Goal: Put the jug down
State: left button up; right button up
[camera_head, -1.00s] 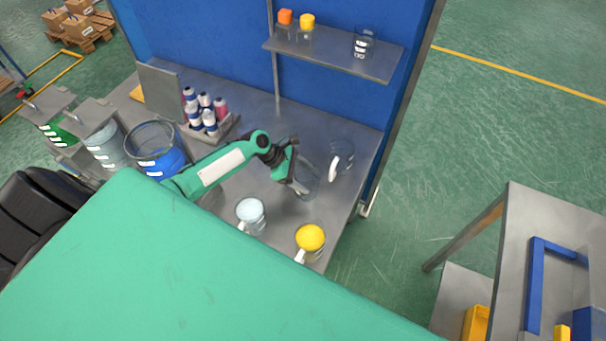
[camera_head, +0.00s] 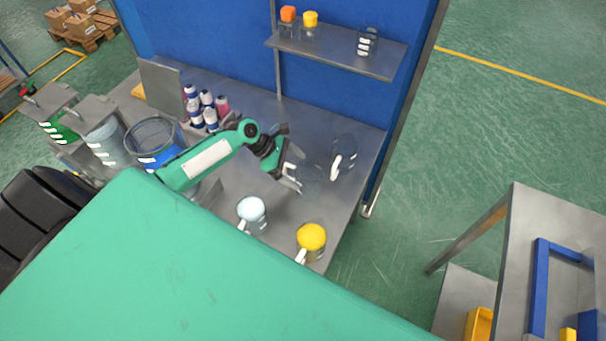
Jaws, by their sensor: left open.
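A jug with pale blue content (camera_head: 252,211) and a jug with yellow content (camera_head: 311,238) stand at the bench's front. My right gripper is not in view.
Several small bottles (camera_head: 205,110) stand in a tray at the back left, near a blue-filled clear container (camera_head: 152,143). A shelf (camera_head: 338,52) with clear vessels hangs over the bench's back.

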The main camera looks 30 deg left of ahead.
pick_arm(q)
jog(key=shift+b+v, duration=0.3)
jog(key=shift+v, duration=1.35)
